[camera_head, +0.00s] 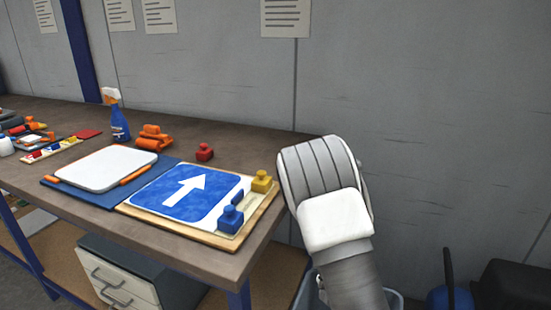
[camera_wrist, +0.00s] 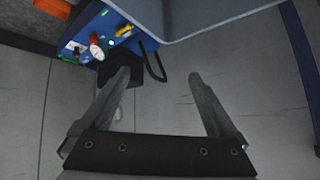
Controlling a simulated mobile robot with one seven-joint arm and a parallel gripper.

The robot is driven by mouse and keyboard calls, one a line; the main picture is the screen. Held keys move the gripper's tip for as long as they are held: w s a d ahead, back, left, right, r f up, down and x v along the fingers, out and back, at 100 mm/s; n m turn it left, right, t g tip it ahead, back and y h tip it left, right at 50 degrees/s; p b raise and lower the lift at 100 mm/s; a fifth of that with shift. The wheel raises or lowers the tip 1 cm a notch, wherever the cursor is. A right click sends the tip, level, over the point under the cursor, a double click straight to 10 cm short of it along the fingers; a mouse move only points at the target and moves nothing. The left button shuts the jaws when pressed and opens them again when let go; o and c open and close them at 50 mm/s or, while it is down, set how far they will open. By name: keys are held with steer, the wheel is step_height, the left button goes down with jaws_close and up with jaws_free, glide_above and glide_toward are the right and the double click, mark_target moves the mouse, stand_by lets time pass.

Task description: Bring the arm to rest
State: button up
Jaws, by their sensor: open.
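My gripper (camera_wrist: 158,78) shows in the wrist view with its two fingers spread apart and nothing between them. Behind the fingers are the grey floor and a blue machine panel. In the head view my arm stands at the right, beyond the right end of the workbench (camera_head: 255,140); the fingers are hidden there. On the bench a blue sign with a white arrow (camera_head: 186,191) lies on a wooden board. My arm appears apart from all of these.
A drawer unit (camera_head: 120,280) stands below. The blue panel (camera_wrist: 115,30) has knobs and a handle.

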steer(key=s+a+r+n+t+y, duration=0.1)
steer(key=a+r+n+y, duration=0.25)
steer(key=a+r, duration=0.5)
steer(key=s+a+r+n+y, duration=0.1)
steer(key=a+r+n+y, duration=0.35)
steer(key=r, duration=0.75)
steer(key=s+r+n, duration=0.2)
steer(key=s+r, duration=0.3)
steer(key=s, duration=0.4)
steer(key=s+r+n, duration=0.2)
steer(key=s+r, duration=0.4)
steer(key=s, duration=0.3)
steer(key=shift+d+r+n, duration=0.15)
steer(key=shift+r+n, duration=0.15)
steer(key=shift+n, duration=0.1)
steer(key=shift+h, duration=0.3)
steer(key=r+p, duration=1.8)
steer(key=shift+s+d+r+p, duration=0.1)
steer(key=shift+s+r+p, duration=0.25)
steer(key=shift+s+p, duration=0.05)
steer(key=shift+c, duration=0.2)
